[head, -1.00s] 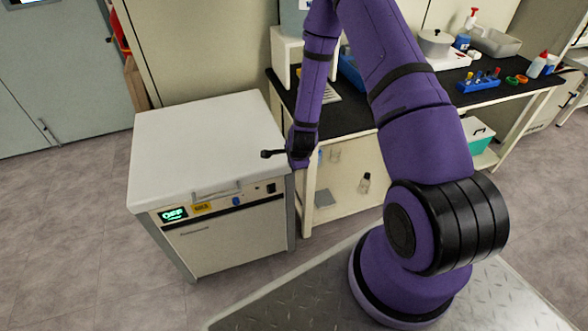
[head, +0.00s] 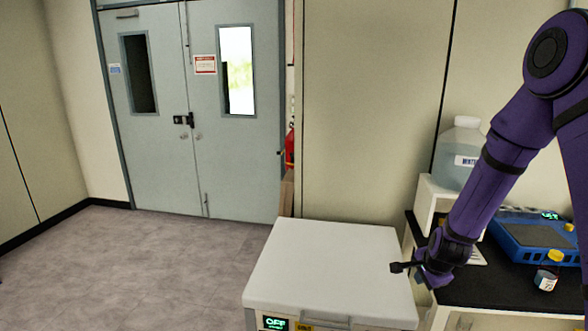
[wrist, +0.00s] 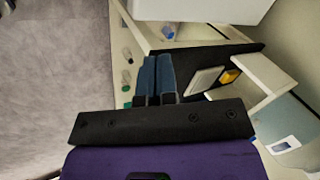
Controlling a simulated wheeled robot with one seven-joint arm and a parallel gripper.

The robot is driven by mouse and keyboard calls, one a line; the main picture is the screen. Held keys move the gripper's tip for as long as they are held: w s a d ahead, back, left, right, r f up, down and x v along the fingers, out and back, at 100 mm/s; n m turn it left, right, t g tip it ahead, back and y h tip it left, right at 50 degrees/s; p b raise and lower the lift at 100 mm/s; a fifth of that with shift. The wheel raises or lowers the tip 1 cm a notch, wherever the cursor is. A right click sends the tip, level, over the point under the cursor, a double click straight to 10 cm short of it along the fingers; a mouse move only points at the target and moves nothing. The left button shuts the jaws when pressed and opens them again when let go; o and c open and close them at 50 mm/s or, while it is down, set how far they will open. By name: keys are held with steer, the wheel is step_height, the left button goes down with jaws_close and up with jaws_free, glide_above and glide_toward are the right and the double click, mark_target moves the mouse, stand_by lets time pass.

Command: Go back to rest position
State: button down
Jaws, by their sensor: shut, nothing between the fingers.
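My gripper (head: 397,267) is in the head view, at the end of my purple arm, near the right edge of the white freeze dryer (head: 328,258). The dryer has a flat white lid, and its small front display (head: 275,324) reads OFF. In the wrist view my gripper (wrist: 157,58) shows two blue-grey fingers side by side, closed together with nothing between them. The dryer's lower front is cut off in the head view.
Grey double doors (head: 190,160) are at the back. The floor (head: 150,260) at left is clear.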

steer(key=s+a+r+n, duration=0.2)
steer(key=s+r+n, duration=0.25)
steer(key=r, duration=0.75)
steer(key=s+a+r+n, duration=0.2)
steer(key=s+r+n, duration=0.3)
steer(key=r, duration=0.7)
steer(key=s+r+n, duration=0.3)
steer(key=s+r, duration=0.2)
steer(key=s, duration=0.6)
steer(key=s+r+n, duration=0.3)
steer(key=s+r, duration=0.3)
steer(key=s, duration=0.4)
steer(key=shift+s+a, duration=0.4)
steer(key=shift+a, duration=0.1)
